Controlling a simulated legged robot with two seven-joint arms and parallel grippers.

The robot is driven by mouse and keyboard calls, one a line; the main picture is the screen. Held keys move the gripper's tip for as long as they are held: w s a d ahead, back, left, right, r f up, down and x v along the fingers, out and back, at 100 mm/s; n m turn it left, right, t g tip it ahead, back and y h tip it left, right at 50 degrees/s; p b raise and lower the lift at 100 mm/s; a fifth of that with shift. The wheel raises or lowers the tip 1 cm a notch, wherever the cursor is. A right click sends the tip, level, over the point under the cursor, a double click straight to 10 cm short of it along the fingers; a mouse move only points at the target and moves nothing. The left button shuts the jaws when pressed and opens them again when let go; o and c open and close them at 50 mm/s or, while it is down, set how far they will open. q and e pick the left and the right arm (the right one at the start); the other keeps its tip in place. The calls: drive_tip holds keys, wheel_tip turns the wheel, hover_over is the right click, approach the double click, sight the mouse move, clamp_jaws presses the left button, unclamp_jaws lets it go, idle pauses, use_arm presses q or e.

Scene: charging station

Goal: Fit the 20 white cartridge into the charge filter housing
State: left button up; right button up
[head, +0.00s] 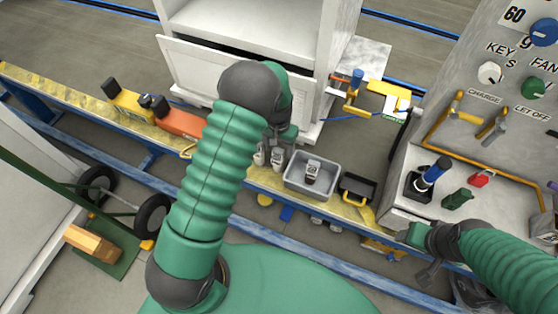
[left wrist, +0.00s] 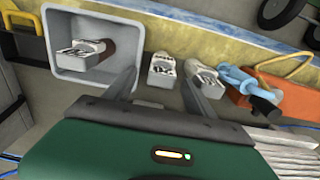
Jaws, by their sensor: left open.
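Two small white cartridges stand side by side on the yellow-edged bench, one at the left (head: 261,156) and one at the right (head: 278,158) in the head view. In the left wrist view, one white cartridge with dark marks that may read 20 (left wrist: 162,78) shows between my fingertips, and the other (left wrist: 203,76) is by the right finger. My left gripper (head: 277,143) is open and empty above them. My right gripper (head: 428,270) is low at the right; its jaws are unclear. A CHARGE label (head: 484,96) is on the right panel; I cannot pick out the filter housing for sure.
A grey bin (head: 291,185) beside the cartridges holds a dark-bodied, white-topped cartridge (head: 312,172). An orange case (head: 181,123) lies left, and a white cabinet (head: 190,66) is behind. A blue-handled black device (head: 420,184) stands on the right.

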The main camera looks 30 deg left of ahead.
sight(277, 159)
use_arm(q)
drive_tip(key=f, duration=0.3)
drive_tip(key=shift+a+f, duration=0.2)
drive_tip(key=shift+f, duration=0.1)
drive_tip(key=shift+r, duration=0.15)
drive_tip(key=shift+c, duration=1.4)
clamp_jaws()
